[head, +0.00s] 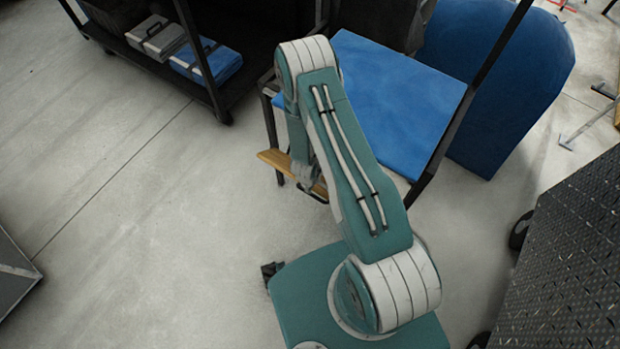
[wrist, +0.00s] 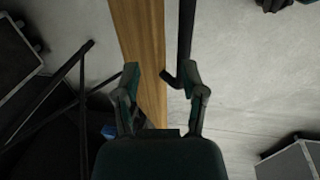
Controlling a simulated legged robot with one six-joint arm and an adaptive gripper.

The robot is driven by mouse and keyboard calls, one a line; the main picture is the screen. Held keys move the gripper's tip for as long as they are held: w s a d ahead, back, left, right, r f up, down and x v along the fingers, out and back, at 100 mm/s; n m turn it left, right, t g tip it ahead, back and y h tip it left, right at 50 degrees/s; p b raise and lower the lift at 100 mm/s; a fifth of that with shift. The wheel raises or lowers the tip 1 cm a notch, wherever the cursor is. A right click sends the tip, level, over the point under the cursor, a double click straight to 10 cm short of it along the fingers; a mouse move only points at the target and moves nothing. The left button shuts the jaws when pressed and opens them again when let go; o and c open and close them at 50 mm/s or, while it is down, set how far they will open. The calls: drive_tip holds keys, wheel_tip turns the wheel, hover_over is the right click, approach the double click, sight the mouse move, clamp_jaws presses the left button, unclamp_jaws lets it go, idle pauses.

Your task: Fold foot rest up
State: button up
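The foot rest is a flat wooden board (head: 274,158) low at the front of a tall chair with a blue seat (head: 395,95). In the wrist view the board (wrist: 142,40) runs from the top edge down between my fingers, and the left finger overlaps it. A black bar (wrist: 186,35) with a bent end lies right of the board, close to the right fingertip. My gripper (wrist: 161,70) is open, with its fingers spread apart. Contact with the board cannot be told. In the head view my arm hides much of the chair's front and most of my gripper.
A dark shelf cart (head: 205,85) with grey (head: 155,38) and blue (head: 207,60) cases stands at upper left. A rounded blue panel (head: 510,90) stands behind the chair. A black perforated case (head: 570,260) is at right. The floor at left is mostly clear.

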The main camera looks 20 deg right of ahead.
wheel_tip(320, 180, up, 10)
drive_tip(key=s+a, duration=0.1)
drive_tip(key=a, duration=0.1)
idle(0.6)
drive_tip(key=w+a+r+m+t+y, duration=0.1)
drive_tip(key=w+a+r+t+y, duration=0.15)
drive_tip(key=r, duration=1.05)
drive_tip(key=w+a+r+m+t+y, duration=0.1)
drive_tip(key=a+r, duration=0.2)
drive_tip(key=r, duration=1)
drive_tip(key=s+d+r+m+h, duration=0.1)
drive_tip(key=s+d+r+m, duration=0.1)
drive_tip(key=s+r, duration=0.7)
drive_tip(key=s+d+r+m, duration=0.2)
drive_tip(key=s+r+m, duration=0.1)
drive_tip(key=s+r, duration=0.7)
drive_tip(key=shift+d+r+t+h, duration=0.35)
drive_tip(key=shift+r+t, duration=0.1)
